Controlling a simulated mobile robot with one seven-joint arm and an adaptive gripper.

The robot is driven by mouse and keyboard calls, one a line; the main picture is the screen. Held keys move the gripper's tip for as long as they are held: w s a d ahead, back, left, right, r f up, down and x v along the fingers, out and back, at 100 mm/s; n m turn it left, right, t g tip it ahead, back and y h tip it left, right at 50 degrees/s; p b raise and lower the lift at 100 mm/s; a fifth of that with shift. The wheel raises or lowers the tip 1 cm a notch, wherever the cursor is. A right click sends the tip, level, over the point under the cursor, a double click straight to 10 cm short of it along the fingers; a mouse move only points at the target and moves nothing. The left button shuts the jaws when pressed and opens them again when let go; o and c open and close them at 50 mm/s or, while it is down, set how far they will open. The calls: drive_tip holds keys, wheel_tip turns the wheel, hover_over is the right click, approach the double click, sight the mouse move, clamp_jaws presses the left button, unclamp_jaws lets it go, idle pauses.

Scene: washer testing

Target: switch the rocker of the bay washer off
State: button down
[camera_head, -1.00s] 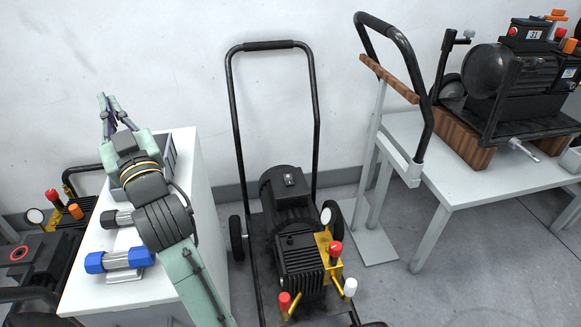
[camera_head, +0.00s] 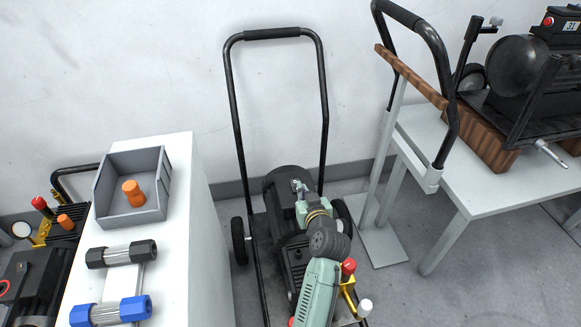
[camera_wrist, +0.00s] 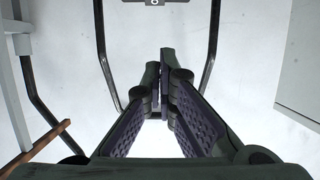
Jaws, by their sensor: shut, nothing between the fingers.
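A black-framed washer (camera_head: 285,180) with a tall looped handle stands on the floor in the middle of the head view; I take it for the bay washer. My arm reaches over its motor, and my gripper (camera_head: 299,187) is at the motor's top, where a small dark switch box showed earlier. The arm and gripper now cover most of that spot, so I cannot read the rocker's position or tell whether I touch it. In the wrist view my gripper (camera_wrist: 160,60) is shut and empty, with the fingertips together.
A white cabinet (camera_head: 205,230) at left carries a grey bin (camera_head: 160,205) with an orange part, plus black- and blue-capped cylinders. At right, a wood-railed stand (camera_head: 413,76) and a table (camera_head: 475,190) with another machine stand close by. Another machine sits at far left.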

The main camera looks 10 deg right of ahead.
drive_tip(key=shift+w+d, duration=0.1)
drive_tip(key=shift+w, duration=0.1)
idle(0.3)
drive_tip(key=p, duration=0.2)
hover_over(294, 187)
drive_tip(key=s, duration=0.2)
drive_tip(key=f, duration=0.3)
drive_tip(key=shift+w, duration=0.2)
drive_tip(key=shift+w+f, duration=0.3)
drive_tip(key=shift+f, duration=0.3)
drive_tip(key=shift+w+f, duration=0.25)
drive_tip(key=shift+f, duration=0.3)
drive_tip(key=shift+w+d+f, duration=0.1)
drive_tip(key=shift+w+f, duration=0.25)
drive_tip(key=shift+f, duration=0.35)
